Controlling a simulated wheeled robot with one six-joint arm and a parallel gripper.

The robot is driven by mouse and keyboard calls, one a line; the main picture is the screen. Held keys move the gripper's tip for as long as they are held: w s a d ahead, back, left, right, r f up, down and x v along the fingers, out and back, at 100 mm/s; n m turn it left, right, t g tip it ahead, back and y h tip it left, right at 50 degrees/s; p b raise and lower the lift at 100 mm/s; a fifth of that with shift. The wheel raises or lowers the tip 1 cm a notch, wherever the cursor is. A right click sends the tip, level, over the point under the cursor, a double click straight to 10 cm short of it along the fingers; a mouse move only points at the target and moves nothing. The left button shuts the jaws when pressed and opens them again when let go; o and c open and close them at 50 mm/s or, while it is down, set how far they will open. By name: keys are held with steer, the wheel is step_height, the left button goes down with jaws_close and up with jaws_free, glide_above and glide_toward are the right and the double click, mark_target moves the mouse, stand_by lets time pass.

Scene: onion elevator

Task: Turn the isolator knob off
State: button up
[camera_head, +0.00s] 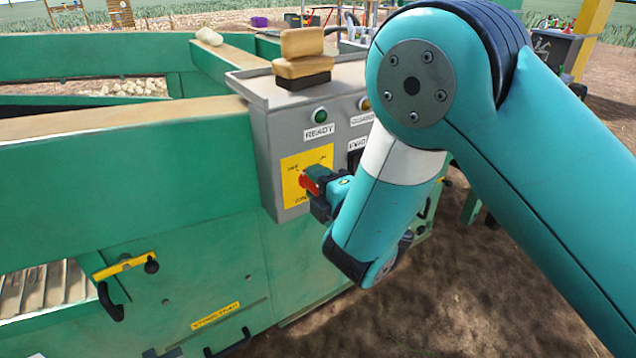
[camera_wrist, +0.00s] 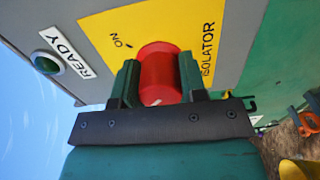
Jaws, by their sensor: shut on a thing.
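The red isolator knob (camera_wrist: 160,75) sits on a yellow plate (camera_wrist: 107,30) marked ON and ISOLATOR in the wrist view. In the head view the knob (camera_head: 309,183) shows at the left of my gripper, on the yellow plate (camera_head: 292,170) of the grey control box. My gripper (camera_wrist: 158,82) is shut on the knob, with one green finger on each side of it. In the wrist view a short white mark shows on the knob's near edge. My gripper (camera_head: 318,186) hides part of the plate and its lettering in the head view.
The grey control box (camera_head: 262,150) carries a green lamp (camera_head: 320,115) labelled READY beside the plate. A yellow latch handle (camera_head: 125,265) is on the green machine's panel. Bare ground lies at the lower right.

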steer(key=shift+f, duration=0.15)
stand_by(0.4)
steer(key=o, duration=0.9)
